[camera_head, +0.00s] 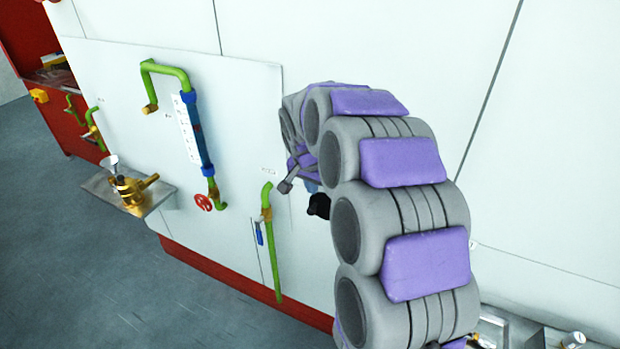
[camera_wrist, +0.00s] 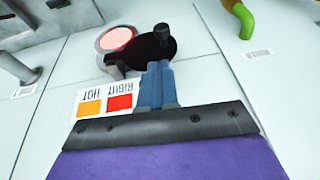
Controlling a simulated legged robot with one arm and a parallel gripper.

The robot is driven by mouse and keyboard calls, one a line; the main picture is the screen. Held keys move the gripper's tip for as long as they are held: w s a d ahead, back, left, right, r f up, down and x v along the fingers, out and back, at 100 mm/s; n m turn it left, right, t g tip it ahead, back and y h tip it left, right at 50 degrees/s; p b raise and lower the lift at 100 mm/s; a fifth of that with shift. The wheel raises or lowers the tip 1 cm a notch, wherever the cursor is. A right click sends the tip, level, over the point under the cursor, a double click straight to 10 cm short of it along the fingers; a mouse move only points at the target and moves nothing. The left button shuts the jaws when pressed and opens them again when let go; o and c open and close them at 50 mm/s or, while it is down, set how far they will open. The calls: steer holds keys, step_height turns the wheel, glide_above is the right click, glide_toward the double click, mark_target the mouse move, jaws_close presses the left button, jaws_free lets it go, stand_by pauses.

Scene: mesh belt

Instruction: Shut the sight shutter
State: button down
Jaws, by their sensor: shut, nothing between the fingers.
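The sight shutter (camera_wrist: 148,56) is a black plate with a short knob in the wrist view. It sits beside a round sight window (camera_wrist: 117,38) with a pink face and grey rim. The shutter overlaps the window's lower right edge and most of the pink face shows. My gripper (camera_wrist: 157,66) has its blue fingers together, with nothing between them. The fingertips overlap the shutter's lower edge in the picture; I cannot tell if they touch it. In the head view a black part, apparently the shutter (camera_head: 318,206), shows beside my arm, which hides the window.
A label (camera_wrist: 105,105) with orange and red squares lies left of the fingers. A green pipe (camera_wrist: 238,18) is at upper right and a grey handle (camera_wrist: 18,66) at left. In the head view, green pipes (camera_head: 266,215), a red valve wheel (camera_head: 203,202) and a shelf (camera_head: 160,198) project from the wall.

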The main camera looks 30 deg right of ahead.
mark_target(313, 207)
steer(key=x, duration=0.7)
steer(key=shift+s+a+f, duration=0.1)
steer(key=shift+a+f, duration=0.1)
steer(key=shift+f, duration=0.5)
steer(key=shift+a, duration=0.1)
steer(key=shift+f, duration=0.1)
